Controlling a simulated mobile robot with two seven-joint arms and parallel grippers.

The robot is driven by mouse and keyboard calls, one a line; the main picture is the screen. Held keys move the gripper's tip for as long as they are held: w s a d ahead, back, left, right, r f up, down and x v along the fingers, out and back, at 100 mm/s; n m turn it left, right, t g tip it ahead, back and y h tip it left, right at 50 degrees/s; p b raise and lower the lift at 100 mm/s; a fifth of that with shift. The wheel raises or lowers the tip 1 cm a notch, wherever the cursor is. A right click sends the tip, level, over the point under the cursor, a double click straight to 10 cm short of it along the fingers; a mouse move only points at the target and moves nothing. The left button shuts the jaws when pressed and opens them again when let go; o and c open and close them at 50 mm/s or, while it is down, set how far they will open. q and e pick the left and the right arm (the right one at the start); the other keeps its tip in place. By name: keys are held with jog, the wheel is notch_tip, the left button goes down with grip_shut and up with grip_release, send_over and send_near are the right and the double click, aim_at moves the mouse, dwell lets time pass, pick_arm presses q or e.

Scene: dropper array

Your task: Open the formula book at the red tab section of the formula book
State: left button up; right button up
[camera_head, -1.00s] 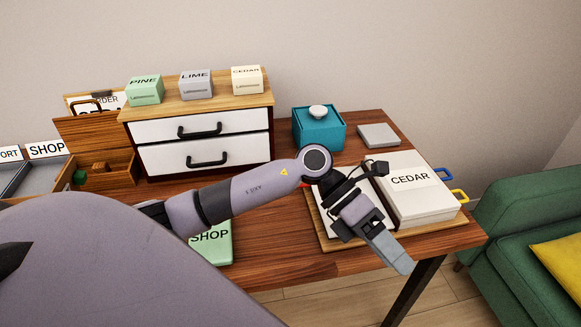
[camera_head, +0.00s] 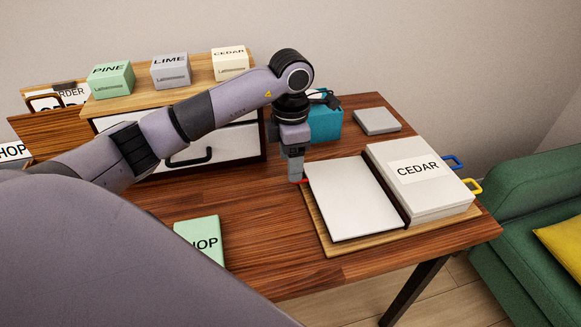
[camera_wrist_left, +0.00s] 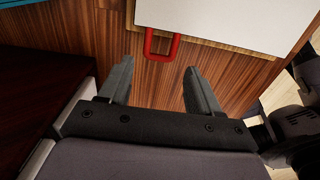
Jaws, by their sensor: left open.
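The formula book lies open on a wooden board (camera_head: 365,239) on the table. Its left side is a blank white page (camera_head: 350,200). Its right side is a thicker stack with a CEDAR label (camera_head: 417,168). The red tab (camera_head: 302,181) sticks out from the left side of the book; in the left wrist view the red tab (camera_wrist_left: 161,46) is a loop at the white page's edge. A blue tab (camera_head: 453,162) and a yellow tab (camera_head: 471,186) stick out on the right. My left gripper (camera_head: 295,178) points down at the red tab; its open fingers (camera_wrist_left: 156,90) are empty, with the tab just beyond them.
A white drawer cabinet (camera_head: 235,140) with PINE, LIME and CEDAR boxes on top stands behind my left arm. A teal box (camera_head: 326,124) and a grey block (camera_head: 377,121) stand behind the book. A green SHOP booklet (camera_head: 203,238) lies at the front.

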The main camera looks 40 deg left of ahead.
pick_arm(q)
jog(key=shift+f, duration=1.45)
pick_arm(e)
jog(key=shift+d+f, duration=0.1)
jog(key=shift+f, duration=0.1)
